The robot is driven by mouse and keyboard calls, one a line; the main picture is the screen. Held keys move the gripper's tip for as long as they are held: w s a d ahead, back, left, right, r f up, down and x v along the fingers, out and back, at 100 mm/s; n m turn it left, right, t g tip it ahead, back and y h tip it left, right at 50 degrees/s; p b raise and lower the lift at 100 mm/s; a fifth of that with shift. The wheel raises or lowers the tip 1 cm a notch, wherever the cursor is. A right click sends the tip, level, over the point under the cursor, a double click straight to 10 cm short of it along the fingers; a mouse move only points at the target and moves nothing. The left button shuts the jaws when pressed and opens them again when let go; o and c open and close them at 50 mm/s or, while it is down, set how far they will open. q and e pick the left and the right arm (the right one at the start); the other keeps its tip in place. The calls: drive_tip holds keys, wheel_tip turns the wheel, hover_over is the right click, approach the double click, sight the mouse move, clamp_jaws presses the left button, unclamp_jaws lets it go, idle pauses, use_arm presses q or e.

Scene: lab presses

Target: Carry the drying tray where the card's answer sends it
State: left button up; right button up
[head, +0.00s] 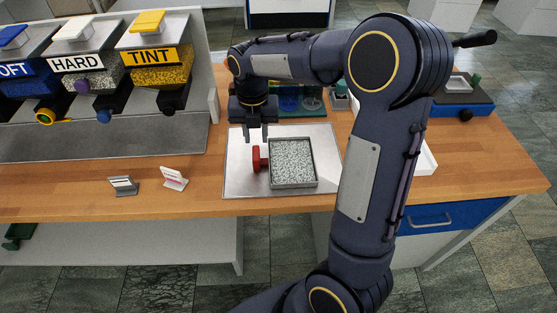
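The drying tray (293,186) is a square grey tray filled with speckled pale grains. It rests flat on a light metal plate (237,176) on the wooden bench. Its red handle (257,158) sticks out on the left side. My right gripper (257,136) points down just above and behind the handle, its two fingers apart and nothing between them. Two small cards stand to the left, a grey-framed one (122,185) and a white one with a pinkish mark (174,178); their writing is too small to read. My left gripper is not in view.
A green holder (312,99) stands behind the plate, partly hidden by my arm. A blue device (462,107) stands at right. The bench front left is clear.

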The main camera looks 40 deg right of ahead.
sight(256, 153)
drive_tip(key=shift+w+f, duration=0.15)
drive_tip(key=shift+f, duration=0.25)
wheel_tip(256, 153, down, 7)
drive_tip(key=shift+a+f+p, duration=0.1)
drive_tip(key=shift+a+p, duration=0.05)
drive_tip(key=shift+p, duration=0.25)
drive_tip(key=shift+w, duration=0.1)
clamp_jaws()
